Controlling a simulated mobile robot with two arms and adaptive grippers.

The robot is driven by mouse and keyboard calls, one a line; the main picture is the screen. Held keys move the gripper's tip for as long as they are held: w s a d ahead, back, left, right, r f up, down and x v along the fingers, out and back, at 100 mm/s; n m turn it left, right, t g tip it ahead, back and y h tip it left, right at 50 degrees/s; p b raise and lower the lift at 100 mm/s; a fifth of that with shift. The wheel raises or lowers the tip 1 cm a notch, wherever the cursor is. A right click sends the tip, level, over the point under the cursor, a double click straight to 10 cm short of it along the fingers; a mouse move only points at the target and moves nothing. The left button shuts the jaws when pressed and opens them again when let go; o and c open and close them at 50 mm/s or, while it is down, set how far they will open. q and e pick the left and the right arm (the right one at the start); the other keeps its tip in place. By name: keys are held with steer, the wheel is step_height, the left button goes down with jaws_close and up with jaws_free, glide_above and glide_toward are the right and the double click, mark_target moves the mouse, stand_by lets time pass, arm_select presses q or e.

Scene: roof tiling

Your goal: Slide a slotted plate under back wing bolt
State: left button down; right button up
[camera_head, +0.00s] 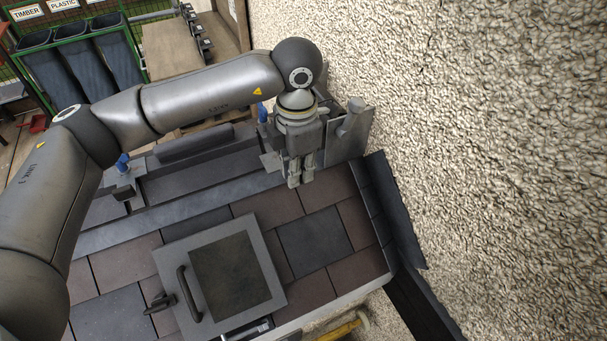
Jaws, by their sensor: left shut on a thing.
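My left gripper (301,176) points down over the roof's upper edge near the rough wall, with its fingers close together. It is shut on what seems to be the slotted plate (270,161), a small grey piece at its left side, mostly hidden by the gripper. A blue wing bolt (262,113) shows just left of and behind the gripper. Another blue wing bolt (122,161) stands further left on a grey bracket. Whether the plate touches either bolt, I cannot tell. My right gripper is not in view.
A grey-framed hatch (273,270) with a black handle sits among the brown and dark tiles (315,242). The pebbled wall (480,130) closes the right side. A grey metal piece (352,125) stands right of the gripper. Bins (85,58) stand at the back left.

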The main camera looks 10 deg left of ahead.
arm_select(q)
steer(key=shift+w+a, duration=0.4)
steer(key=shift+w, duration=0.2)
steer(key=shift+w+a, duration=0.4)
steer(key=shift+w, duration=0.2)
steer(key=shift+w+a+p, duration=0.35)
steer(key=shift+w+a, duration=0.4)
steer(key=shift+w, duration=0.35)
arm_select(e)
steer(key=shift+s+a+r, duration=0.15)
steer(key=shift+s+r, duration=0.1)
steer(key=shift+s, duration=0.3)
arm_select(q)
steer(key=shift+w+b, duration=0.1)
steer(key=shift+b, duration=0.3)
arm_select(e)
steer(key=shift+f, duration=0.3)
arm_select(q)
steer(key=shift+a+r, duration=0.1)
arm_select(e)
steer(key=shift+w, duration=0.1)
arm_select(q)
steer(key=shift+w+a, duration=0.1)
steer(key=shift+w, duration=0.05)
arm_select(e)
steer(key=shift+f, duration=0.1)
